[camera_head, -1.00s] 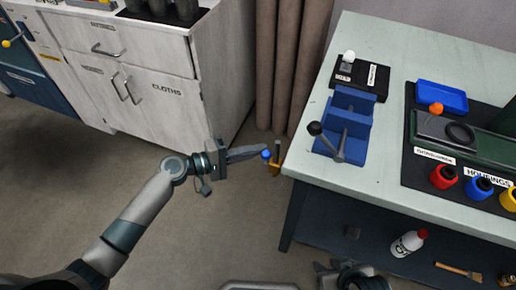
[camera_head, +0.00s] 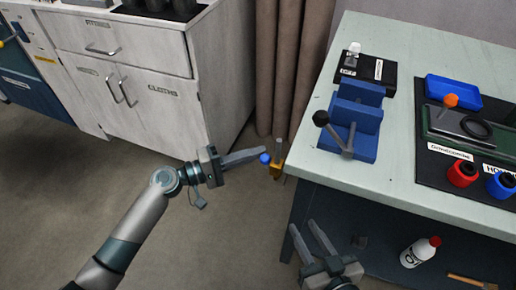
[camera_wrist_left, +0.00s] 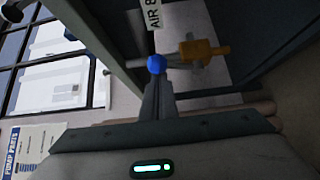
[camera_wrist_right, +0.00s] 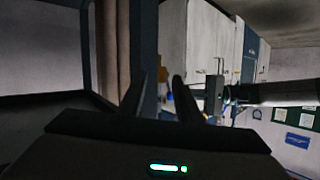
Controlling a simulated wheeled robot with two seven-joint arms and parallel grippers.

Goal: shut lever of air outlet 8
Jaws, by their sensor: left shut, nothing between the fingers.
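The air outlet (camera_head: 276,171) is a small brass-yellow valve at the bench's near left corner. Its lever ends in a blue ball knob (camera_head: 265,158). In the left wrist view the valve body (camera_wrist_left: 204,50) sits right of the blue knob (camera_wrist_left: 156,64), with a short grey rod between them, beside an "AIR 8" label (camera_wrist_left: 153,14). My left gripper (camera_head: 258,153) is shut and empty, its fingertips at the knob, seemingly touching it. My right gripper (camera_head: 303,226) is open and empty, low in front of the bench; its spread fingers show in the right wrist view (camera_wrist_right: 160,88).
The bench top (camera_head: 400,190) overhangs the outlet's right side. A blue vise (camera_head: 352,120) with a black-knobbed handle stands near that corner. A white cabinet (camera_head: 140,85) stands at the left. A white bottle (camera_head: 418,254) is under the bench.

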